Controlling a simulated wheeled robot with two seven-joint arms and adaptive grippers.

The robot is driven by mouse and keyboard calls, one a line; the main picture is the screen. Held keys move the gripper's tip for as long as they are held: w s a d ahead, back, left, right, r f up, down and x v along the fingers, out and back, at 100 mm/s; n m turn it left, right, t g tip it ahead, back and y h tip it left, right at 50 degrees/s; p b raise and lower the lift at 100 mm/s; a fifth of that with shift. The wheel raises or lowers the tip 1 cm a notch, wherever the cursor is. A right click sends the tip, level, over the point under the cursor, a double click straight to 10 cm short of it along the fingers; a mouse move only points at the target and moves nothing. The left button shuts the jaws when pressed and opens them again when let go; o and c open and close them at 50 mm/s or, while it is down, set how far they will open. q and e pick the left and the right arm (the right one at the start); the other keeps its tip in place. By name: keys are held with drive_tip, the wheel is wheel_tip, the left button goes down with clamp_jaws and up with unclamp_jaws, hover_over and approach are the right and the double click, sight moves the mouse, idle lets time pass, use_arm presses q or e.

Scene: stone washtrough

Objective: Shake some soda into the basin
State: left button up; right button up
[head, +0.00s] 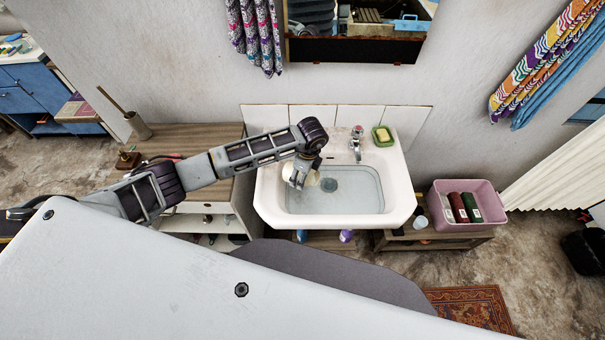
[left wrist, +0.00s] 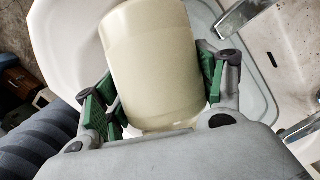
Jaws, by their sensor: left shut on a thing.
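The white basin (head: 270,205) stands against the wall, with what looks like clear water and a round drain in its bowl. My left gripper (head: 302,180) is over the left part of the bowl. It is shut on a plain cream cylindrical container (head: 314,180), taken to be the soda. In the left wrist view the container (left wrist: 155,65) lies between the green finger pads, with the basin's rim and bowl behind it. Its opening cannot be made out, and no falling powder shows. My right gripper is not in view.
A metal tap (head: 356,145) rises at the basin's back edge, beside a green soap dish (head: 377,140) with yellow soap. A pink crate (head: 478,222) with bottles stands on a low wooden bench to the right. A wooden cabinet (head: 200,135) adjoins the basin on the left.

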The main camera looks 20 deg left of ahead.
use_arm(q)
drive_tip(key=shift+f+y, duration=0.15)
drive_tip(key=shift+y, duration=0.35)
drive_tip(key=shift+d+f+y+b, duration=0.2)
drive_tip(key=shift+f+y+b, duration=0.05)
drive_tip(key=shift+y+b, duration=0.2)
idle(0.5)
idle(1.2)
drive_tip(key=shift+a, duration=0.1)
idle(0.8)
